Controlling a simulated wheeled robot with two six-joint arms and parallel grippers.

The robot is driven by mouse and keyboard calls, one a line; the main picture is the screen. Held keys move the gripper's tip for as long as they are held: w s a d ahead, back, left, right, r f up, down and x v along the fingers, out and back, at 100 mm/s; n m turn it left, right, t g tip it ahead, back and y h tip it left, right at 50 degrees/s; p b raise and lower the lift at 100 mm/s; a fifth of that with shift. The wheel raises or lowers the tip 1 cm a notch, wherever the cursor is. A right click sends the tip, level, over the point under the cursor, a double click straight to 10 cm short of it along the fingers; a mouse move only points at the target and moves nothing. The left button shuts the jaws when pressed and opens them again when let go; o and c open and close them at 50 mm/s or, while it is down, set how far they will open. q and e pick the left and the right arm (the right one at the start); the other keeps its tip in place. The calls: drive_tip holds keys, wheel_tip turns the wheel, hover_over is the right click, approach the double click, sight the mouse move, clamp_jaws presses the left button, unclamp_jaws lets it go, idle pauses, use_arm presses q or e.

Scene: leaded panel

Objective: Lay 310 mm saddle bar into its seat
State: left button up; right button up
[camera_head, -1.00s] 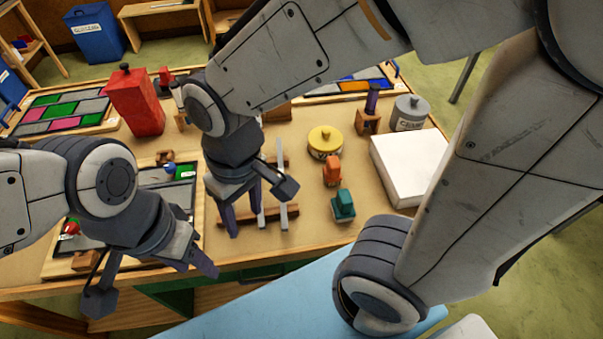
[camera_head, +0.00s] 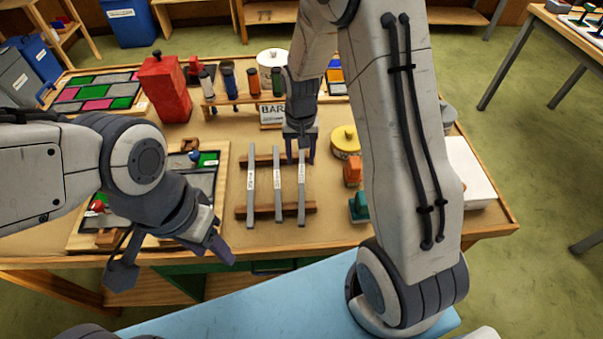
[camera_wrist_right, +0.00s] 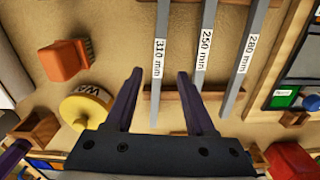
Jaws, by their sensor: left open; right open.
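The 310 mm saddle bar (camera_head: 301,190) is a grey strip at the right of three on a wooden rack. Its label shows in the right wrist view (camera_wrist_right: 160,50). My right gripper (camera_head: 300,155) is open at the bar's far end. In the right wrist view its fingertips (camera_wrist_right: 159,74) appear on either side of the bar; their height above it is unclear. My left gripper (camera_head: 221,240) is open and empty, near the front right corner of the panel board (camera_head: 221,165). My left arm hides part of that board, and I cannot make out the bar's seat.
The 250 mm bar (camera_wrist_right: 205,45) and 280 mm bar (camera_wrist_right: 243,65) lie beside the 310 mm bar. A bottle shelf (camera_head: 225,100) stands behind.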

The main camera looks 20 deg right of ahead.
sight(301, 173)
drive_tip(key=f, duration=0.2)
drive_tip(key=f+p, duration=0.1)
drive_tip(key=shift+s+f, duration=0.35)
drive_tip(key=shift+f, duration=0.65)
clamp_jaws()
drive_tip(key=shift+w+r, duration=0.1)
idle(0.4)
